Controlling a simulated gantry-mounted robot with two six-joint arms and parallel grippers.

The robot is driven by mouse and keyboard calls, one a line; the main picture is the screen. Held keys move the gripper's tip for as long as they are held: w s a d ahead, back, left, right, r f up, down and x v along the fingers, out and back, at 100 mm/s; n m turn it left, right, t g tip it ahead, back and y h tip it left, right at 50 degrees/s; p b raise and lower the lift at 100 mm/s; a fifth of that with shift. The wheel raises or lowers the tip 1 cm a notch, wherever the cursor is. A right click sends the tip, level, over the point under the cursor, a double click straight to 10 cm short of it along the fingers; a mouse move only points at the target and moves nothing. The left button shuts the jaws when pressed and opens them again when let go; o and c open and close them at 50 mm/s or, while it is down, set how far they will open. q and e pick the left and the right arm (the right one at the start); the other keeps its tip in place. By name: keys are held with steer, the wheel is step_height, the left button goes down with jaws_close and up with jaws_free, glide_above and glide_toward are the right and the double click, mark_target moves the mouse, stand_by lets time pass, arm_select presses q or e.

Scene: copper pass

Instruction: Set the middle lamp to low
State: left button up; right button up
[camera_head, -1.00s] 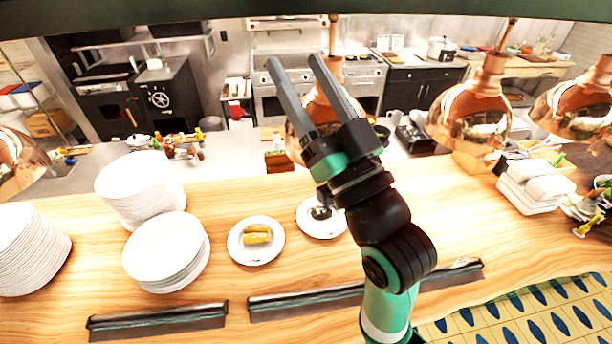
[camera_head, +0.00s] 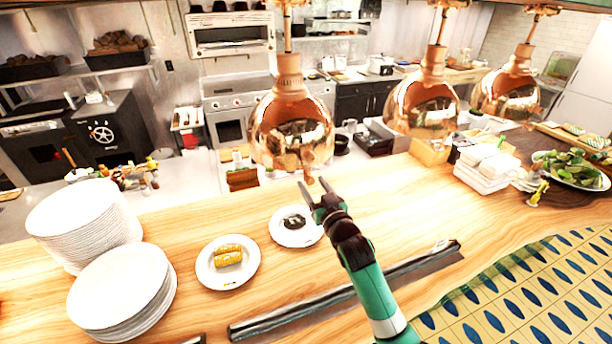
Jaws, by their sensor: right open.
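Copper heat lamps hang over the wooden counter (camera_head: 400,215). The nearest is a copper dome lamp (camera_head: 290,130) at the centre, and two more copper lamps, one (camera_head: 424,105) and another (camera_head: 508,95), hang to its right. Whether the fingertips touch the lamp cannot be told. A small copper-coloured piece shows under the rim beside the fingers. My left gripper is out of view.
Stacked white plates (camera_head: 120,290) stand at the left. A plate with yellow food (camera_head: 228,262) and a plate with a dark item (camera_head: 295,227) lie near my right arm. White containers (camera_head: 487,168) and a plate of greens (camera_head: 570,170) are at the right. A dark rail (camera_head: 300,318) runs along the front.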

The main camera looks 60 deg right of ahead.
steer(key=x, duration=0.5)
steer(key=shift+w+d, duration=0.1)
jaws_close()
stand_by(1.2)
